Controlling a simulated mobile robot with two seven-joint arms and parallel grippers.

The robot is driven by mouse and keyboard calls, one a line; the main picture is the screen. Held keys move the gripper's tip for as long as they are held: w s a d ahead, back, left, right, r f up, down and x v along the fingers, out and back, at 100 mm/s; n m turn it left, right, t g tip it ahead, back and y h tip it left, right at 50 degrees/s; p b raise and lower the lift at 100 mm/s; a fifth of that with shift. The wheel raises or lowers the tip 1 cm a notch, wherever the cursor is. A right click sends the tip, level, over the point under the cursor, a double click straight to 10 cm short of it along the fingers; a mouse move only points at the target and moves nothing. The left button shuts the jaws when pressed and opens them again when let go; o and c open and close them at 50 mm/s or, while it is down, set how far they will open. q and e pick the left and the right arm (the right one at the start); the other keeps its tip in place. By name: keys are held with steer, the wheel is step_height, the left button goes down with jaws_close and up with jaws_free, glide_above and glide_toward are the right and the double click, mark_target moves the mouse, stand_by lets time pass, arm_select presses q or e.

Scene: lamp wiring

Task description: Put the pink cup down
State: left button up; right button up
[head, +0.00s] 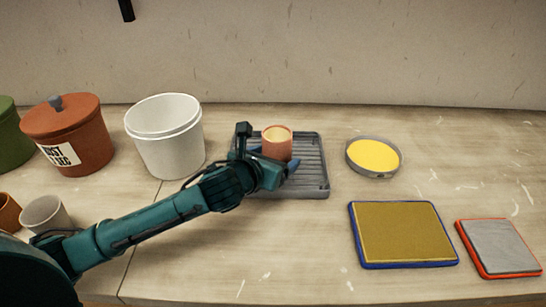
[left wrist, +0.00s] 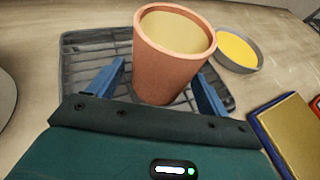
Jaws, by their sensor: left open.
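The pink cup (head: 277,145) stands upright on the grey slatted rack (head: 312,180) in the head view. It shows large in the left wrist view (left wrist: 172,62), with a pale yellowish inside. My left gripper (head: 280,166) reaches in from the left at the cup. Its blue fingers (left wrist: 158,90) are spread, one on each side of the cup, with a visible gap at the left finger. The cup's lower front is partly hidden by the gripper in the head view. My right gripper is in neither view.
A white bucket (head: 167,140) and a terracotta lidded pot (head: 75,140) stand left of the rack. A round dish with yellow content (head: 373,157) is to its right. A blue-edged tray (head: 403,235) and a red-edged tray (head: 499,250) lie front right. A pale cup (head: 45,215) stands at left.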

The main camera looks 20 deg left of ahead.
arm_select(q)
steer(key=shift+s+r, duration=0.1)
steer(key=shift+r, duration=0.05)
steer(key=v, duration=1.1)
steer(key=shift+s+r, duration=0.2)
steer(key=shift+s, duration=0.1)
steer(key=shift+a, duration=0.1)
